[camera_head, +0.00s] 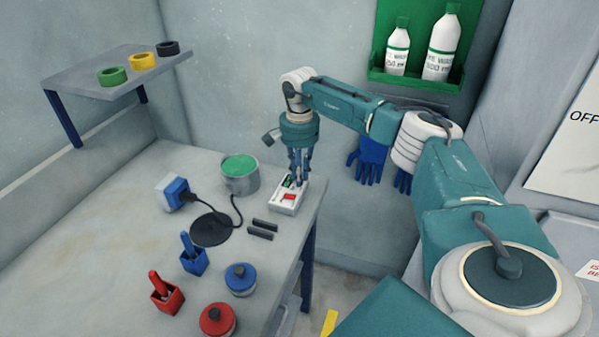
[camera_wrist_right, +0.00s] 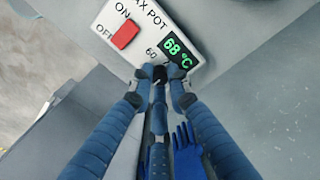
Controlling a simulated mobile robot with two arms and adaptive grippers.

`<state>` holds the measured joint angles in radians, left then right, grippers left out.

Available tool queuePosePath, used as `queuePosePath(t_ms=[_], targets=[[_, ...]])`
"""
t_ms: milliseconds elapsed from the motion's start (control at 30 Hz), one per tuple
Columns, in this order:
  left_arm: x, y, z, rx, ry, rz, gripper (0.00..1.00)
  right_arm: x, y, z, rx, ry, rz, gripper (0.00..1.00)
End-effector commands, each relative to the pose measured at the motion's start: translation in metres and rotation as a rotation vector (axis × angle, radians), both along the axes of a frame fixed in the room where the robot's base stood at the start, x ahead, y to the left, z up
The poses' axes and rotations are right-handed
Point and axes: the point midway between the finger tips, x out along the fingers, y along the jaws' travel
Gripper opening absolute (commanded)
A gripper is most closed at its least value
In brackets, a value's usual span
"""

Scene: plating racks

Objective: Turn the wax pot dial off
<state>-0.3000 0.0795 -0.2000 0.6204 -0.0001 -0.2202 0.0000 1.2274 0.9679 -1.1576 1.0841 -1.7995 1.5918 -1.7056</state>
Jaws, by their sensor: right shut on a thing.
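The white wax pot control box (camera_head: 283,208) sits at the right end of the bench. In the wrist view the box (camera_wrist_right: 195,20) carries a red switch (camera_wrist_right: 125,34) between ON and OFF labels and a display (camera_wrist_right: 177,50) reading 68 °C. My right gripper (camera_head: 299,180) points down at the box. In the wrist view its blue fingers (camera_wrist_right: 160,78) are closed around the small dark dial (camera_wrist_right: 158,72) beside the "60" mark. The fingers hide most of the dial, so I cannot tell its setting. My left gripper is not in view.
A grey can with a green top (camera_head: 240,168) stands just left of the box. A black round pad (camera_head: 211,229), a plug (camera_head: 172,192) with its cable, and two dark bars (camera_head: 262,229) lie nearby. Red and blue containers stand at the front. The bench's left part is clear.

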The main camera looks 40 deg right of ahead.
Motion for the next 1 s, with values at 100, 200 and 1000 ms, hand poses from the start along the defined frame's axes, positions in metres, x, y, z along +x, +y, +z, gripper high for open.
queuePosePath(t_ms=[100, 200, 1000], targets=[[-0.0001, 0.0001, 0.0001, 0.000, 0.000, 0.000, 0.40, 0.0018, -0.0012, 0.0025, -0.001, -0.007, 0.015, 0.00], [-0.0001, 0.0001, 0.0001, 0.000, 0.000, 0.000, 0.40, 0.0019, -0.0011, 0.0026, -0.001, -0.007, 0.022, 0.00], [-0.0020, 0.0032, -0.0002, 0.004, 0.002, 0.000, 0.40, 0.0011, -0.0004, 0.0053, 0.000, -0.004, 0.023, 0.35]])
